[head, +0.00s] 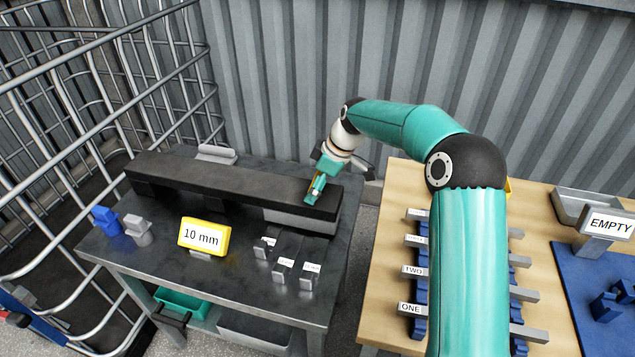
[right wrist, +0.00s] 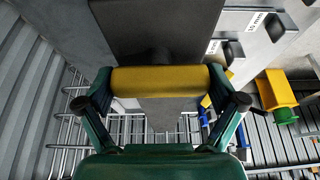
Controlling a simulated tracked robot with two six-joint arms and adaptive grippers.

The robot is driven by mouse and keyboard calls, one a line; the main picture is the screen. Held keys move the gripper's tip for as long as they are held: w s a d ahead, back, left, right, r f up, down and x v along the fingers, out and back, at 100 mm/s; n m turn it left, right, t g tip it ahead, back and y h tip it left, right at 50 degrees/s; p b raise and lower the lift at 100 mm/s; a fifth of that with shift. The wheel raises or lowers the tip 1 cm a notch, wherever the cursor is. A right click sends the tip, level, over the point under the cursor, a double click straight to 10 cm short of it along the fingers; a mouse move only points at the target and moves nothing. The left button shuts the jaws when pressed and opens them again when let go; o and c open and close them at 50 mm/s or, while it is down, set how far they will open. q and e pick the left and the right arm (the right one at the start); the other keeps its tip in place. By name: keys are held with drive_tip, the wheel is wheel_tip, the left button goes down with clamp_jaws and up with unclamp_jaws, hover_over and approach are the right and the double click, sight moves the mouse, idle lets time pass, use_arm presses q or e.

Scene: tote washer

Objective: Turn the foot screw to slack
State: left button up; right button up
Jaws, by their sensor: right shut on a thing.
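My right gripper (head: 315,192) is at the right end of a long black beam (head: 220,182) that lies along the back of a dark metal table (head: 180,270). In the right wrist view the gripper (right wrist: 160,85) is shut on a yellow bar (right wrist: 160,80) that spans between its fingers. A grey surface shows just below the bar. The black beam (right wrist: 155,25) fills the top middle of that view. I cannot make out the foot screw for certain. My left gripper is not in view.
A yellow "10 mm" sign (head: 204,236), small labelled grey blocks (head: 283,270), and blue (head: 105,220) and grey (head: 138,230) pieces stand on the table. A wire cage (head: 80,110) is at left. A wooden table (head: 385,265) with numbered pieces is at right.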

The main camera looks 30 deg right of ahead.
drive_tip(key=shift+d, duration=0.1)
idle(0.3)
drive_tip(key=o, duration=0.8)
drive_tip(key=v, duration=1.2)
drive_tip(key=shift+f, duration=0.1)
